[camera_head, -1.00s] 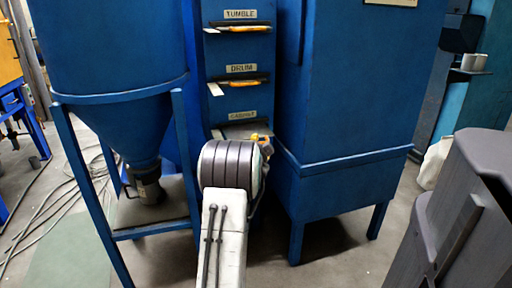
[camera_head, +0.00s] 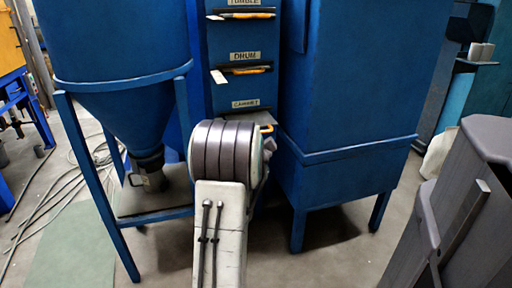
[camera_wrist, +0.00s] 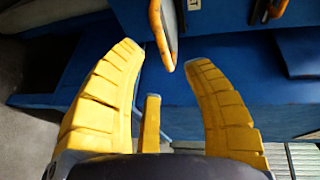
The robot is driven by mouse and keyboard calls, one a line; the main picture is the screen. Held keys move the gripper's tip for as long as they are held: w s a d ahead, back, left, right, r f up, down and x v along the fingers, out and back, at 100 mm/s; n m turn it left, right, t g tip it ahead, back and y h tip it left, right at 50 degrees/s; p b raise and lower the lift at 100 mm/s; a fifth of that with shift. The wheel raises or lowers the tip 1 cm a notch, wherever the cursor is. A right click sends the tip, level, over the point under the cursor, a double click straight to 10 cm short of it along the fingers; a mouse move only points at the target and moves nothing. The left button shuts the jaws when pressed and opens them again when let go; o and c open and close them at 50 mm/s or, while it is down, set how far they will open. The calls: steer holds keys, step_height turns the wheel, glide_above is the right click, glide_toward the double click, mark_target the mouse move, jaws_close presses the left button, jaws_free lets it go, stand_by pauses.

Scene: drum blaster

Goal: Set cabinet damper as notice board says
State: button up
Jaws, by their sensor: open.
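The cabinet label (camera_head: 246,104) is lowest on the blue damper column in the head view. Below it, my arm hides most of the cabinet damper; a small orange piece (camera_head: 267,128) shows beside the arm, and I cannot tell whether it is handle or finger. My gripper (camera_wrist: 167,55) is open in the wrist view, with yellow fingers spread. An orange-edged handle (camera_wrist: 164,30) reaches down from the top between the fingertips, with gaps on both sides. I cannot tell for sure which damper it belongs to. My gripper is mostly hidden in the head view. No notice board is visible now.
The drum damper handle (camera_head: 245,70) and the tumble damper handle (camera_head: 247,15) lie roughly level above. Another orange handle (camera_wrist: 276,8) shows in the wrist view. A blue hopper (camera_head: 125,110) stands left, and a blue cabinet (camera_head: 350,90) stands close on the right.

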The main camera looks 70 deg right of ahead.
steer(key=shift+v, duration=2.75)
